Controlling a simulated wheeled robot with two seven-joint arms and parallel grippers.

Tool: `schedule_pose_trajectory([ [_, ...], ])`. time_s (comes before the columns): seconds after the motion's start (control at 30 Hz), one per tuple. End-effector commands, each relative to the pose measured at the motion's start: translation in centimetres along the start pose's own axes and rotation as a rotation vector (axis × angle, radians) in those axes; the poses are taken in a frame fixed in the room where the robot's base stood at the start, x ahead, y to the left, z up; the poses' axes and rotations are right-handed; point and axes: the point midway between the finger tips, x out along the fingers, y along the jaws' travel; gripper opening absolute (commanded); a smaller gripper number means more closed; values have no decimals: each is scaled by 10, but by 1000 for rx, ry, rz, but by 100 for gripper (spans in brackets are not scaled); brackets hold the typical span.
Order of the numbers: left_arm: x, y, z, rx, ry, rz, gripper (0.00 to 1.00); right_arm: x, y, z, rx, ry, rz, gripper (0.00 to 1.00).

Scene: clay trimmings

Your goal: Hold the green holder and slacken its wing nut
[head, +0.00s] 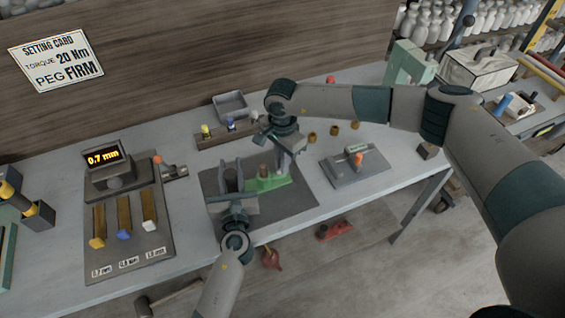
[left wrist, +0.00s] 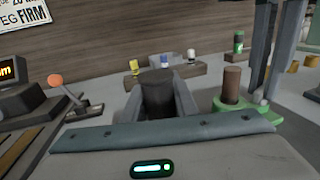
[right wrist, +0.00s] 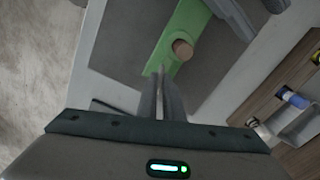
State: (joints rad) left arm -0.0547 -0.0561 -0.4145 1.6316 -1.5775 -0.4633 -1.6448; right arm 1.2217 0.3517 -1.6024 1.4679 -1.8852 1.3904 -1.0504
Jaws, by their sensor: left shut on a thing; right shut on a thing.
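The green holder (head: 270,184) lies on the dark mat, with a brown peg (head: 264,171) standing up from it. It also shows in the right wrist view (right wrist: 188,22). My left gripper (head: 231,170) is at the holder's left end, shut on a dark upright cylinder (left wrist: 157,88); whether this is part of the holder I cannot tell. My right gripper (head: 291,165) points down at the holder's right end, shut on a small, thin pale piece (right wrist: 161,74), apparently the wing nut. The fingers hide most of it.
A gauge block with a 0.7 mm display (head: 103,158) and colour-tipped strips stands at left. A peg rack (head: 215,138) and grey tray (head: 230,106) are behind. A grey plate with an orange-knobbed fixture (head: 354,166) is at right. A setting card (head: 56,60) reads 20 Nm, peg firm.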

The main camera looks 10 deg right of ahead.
Motion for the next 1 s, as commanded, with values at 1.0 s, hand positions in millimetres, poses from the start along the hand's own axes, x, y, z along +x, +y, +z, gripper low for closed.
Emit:
schedule_pose_trajectory([
  [1.0,0,1,-1,2,2,1,0,-1,-1,0,-274,1,-1,21],
])
